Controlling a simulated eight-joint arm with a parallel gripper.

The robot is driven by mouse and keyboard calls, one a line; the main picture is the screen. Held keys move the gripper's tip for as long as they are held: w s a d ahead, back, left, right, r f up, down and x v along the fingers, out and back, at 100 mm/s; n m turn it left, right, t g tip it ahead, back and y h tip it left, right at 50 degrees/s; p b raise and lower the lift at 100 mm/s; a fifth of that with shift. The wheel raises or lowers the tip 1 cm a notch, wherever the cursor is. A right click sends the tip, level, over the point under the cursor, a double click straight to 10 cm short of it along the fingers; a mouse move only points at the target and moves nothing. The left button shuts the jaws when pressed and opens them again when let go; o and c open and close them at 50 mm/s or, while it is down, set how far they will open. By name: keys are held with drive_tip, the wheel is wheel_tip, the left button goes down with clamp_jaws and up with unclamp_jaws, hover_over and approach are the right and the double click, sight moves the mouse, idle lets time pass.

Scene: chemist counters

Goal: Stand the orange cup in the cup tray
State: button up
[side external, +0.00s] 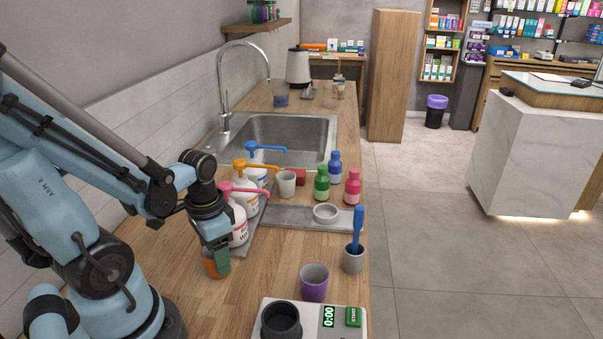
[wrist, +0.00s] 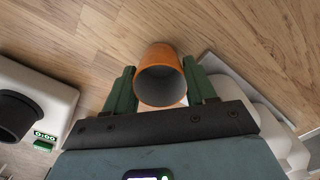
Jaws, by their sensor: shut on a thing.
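The orange cup (side external: 212,270) is between the green fingers of my gripper (side external: 217,262), at the left of the wooden counter. In the wrist view the orange cup (wrist: 159,60) shows its grey inside, with a finger of my gripper (wrist: 161,88) on each side; the gripper is shut on it. I cannot tell whether its base touches the counter. A grey tray (side external: 287,216) lies across the counter in front of the sink. A small round dish (side external: 326,212) is on it. I cannot tell whether this is the cup tray.
Pump bottles (side external: 240,228) stand close behind my gripper. Green (side external: 321,187) and pink (side external: 352,188) bottles are near the sink (side external: 285,135). A purple cup (side external: 314,284), a grey cup (side external: 353,260) holding a blue tool and a timer device (side external: 328,325) stand at the right. Bare counter lies between.

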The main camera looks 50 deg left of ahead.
drive_tip(key=shift+r, duration=0.2)
drive_tip(key=shift+r, duration=1.7)
drive_tip(key=s+d+r, duration=0.1)
drive_tip(key=d+r, duration=0.6)
drive_tip(key=d, duration=0.4)
drive_tip(key=shift+s+d, duration=0.2)
drive_tip(key=shift+s, duration=0.1)
drive_tip(key=shift+d, duration=0.1)
